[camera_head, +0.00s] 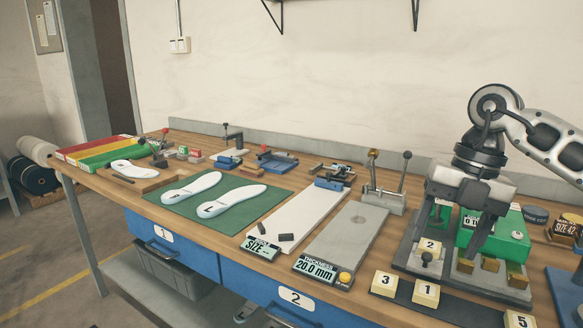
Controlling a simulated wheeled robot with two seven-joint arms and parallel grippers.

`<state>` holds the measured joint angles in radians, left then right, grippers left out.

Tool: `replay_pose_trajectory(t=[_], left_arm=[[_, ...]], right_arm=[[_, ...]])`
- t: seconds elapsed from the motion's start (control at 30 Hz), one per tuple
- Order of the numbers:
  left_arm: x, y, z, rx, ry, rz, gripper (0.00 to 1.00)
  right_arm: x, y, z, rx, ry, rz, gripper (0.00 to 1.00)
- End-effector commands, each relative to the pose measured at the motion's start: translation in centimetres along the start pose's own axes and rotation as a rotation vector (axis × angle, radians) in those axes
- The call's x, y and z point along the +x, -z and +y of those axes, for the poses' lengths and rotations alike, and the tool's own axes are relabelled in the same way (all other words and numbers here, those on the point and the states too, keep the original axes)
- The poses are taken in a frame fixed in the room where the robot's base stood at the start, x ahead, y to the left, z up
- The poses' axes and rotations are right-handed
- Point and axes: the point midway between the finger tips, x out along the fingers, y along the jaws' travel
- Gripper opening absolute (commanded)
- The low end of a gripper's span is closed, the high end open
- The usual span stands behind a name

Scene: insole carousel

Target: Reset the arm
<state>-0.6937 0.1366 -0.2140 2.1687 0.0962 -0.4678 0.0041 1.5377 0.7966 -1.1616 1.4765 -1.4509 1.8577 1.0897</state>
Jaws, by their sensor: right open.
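My right arm (552,140) reaches in from the right edge. My right gripper (452,238) points down over the grey fixture plate (408,257) at the right of the workbench. Its two dark fingers are apart, with nothing seen held between them. It hides part of the green box (503,240) behind it. Whether the fingertips touch anything below cannot be told. My left gripper is not in view.
The wooden workbench (140,195) carries two white insoles on a green mat (258,205), a white board (312,212), a grey plate (357,232), lever clamps (386,185) and numbered blocks (425,292). A wall stands behind. The space above the bench's middle is clear.

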Motion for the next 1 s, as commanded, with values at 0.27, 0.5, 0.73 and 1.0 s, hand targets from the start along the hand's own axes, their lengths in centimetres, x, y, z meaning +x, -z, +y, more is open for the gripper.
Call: replay_pose_trajectory(t=[0.27, 0.5, 0.73, 1.0], left_arm=[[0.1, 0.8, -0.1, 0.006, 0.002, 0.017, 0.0], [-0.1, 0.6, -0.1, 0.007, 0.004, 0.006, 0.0], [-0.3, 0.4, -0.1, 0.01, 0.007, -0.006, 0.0], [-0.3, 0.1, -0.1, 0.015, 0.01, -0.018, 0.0]], right_arm=[[6.5, 4.7, 7.2, -0.204, -0.29, 0.202, 0.65], [10.3, 14.3, 16.6, -0.274, -0.929, 0.525, 0.65], [8.4, 16.1, 19.8, 0.153, -1.584, 0.679, 0.65], [15.0, 10.3, 12.9, 1.155, -1.853, 0.547, 0.65]])
